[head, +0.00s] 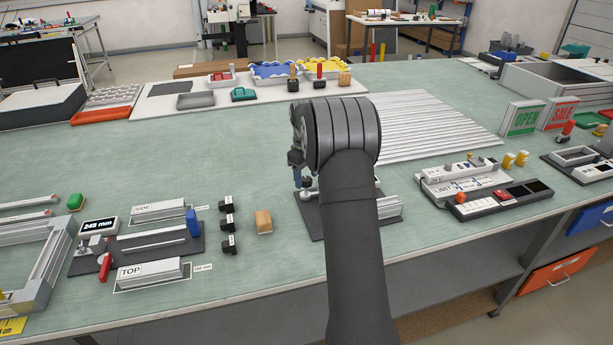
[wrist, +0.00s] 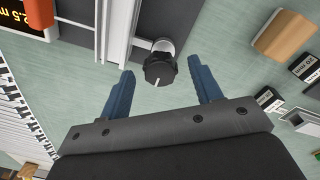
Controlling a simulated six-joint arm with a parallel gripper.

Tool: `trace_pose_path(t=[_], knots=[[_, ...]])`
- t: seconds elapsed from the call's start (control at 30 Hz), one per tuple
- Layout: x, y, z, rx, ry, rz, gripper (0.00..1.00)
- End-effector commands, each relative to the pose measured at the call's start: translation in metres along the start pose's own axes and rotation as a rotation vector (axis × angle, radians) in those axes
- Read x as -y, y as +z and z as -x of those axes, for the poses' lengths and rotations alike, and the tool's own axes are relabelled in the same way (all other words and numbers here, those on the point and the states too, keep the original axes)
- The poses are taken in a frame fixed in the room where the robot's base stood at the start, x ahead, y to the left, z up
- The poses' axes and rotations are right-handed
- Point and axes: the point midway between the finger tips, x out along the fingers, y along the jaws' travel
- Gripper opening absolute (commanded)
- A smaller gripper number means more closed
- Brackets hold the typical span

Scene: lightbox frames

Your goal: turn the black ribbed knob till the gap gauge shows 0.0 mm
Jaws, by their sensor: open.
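The black ribbed knob (wrist: 158,72) shows in the wrist view with a white pointer line on its face. It sits on a pale round shaft beside a metal rail (wrist: 118,40). My gripper (wrist: 161,66) is open, with one blue finger on each side of the knob and a visible gap at both sides. The gauge display (wrist: 22,18) is cut off at the upper left; its orange digits read "2.5 m" in part. In the head view my arm hides the knob and gauge; the blue fingers (head: 299,172) show above the dark fixture plate (head: 312,228).
Left of the fixture in the head view are a tan block (head: 263,221), several small black labelled pieces (head: 228,223) and a station with a "245 mm" display (head: 98,226). A ribbed pale panel (head: 430,130) lies behind. A switch panel (head: 500,200) stands to the right.

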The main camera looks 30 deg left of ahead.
Motion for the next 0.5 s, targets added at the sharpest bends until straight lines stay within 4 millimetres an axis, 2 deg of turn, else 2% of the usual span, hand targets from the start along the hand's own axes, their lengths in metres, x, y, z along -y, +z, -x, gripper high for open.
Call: trace_pose_path(t=[0.33, 0.5], knots=[[0.0000, 0.0002, -0.0045, 0.000, 0.000, 0.000, 0.58], [0.0000, 0.0002, -0.0042, 0.000, 0.000, 0.000, 0.25]])
